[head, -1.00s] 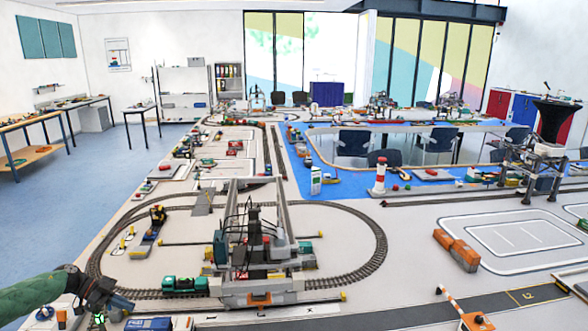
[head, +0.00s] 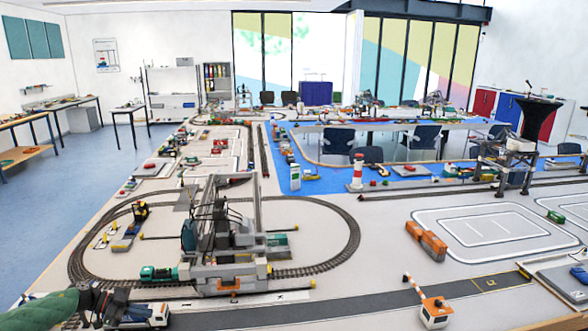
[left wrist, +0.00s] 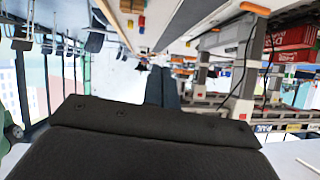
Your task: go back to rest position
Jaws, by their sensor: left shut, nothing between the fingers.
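My left gripper (head: 92,302) is at the lower left of the head view, at the end of my green-sleeved arm. In the left wrist view, dark gripper parts (left wrist: 160,88) show shut in the middle, with nothing held. My right gripper is in neither view.
A grey gantry crane (head: 222,240) stands across an oval model track, with a green locomotive (head: 159,273) on it. An orange-and-white barrier vehicle (head: 434,310) stands at front right. Orange containers (head: 427,240) lie beyond it.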

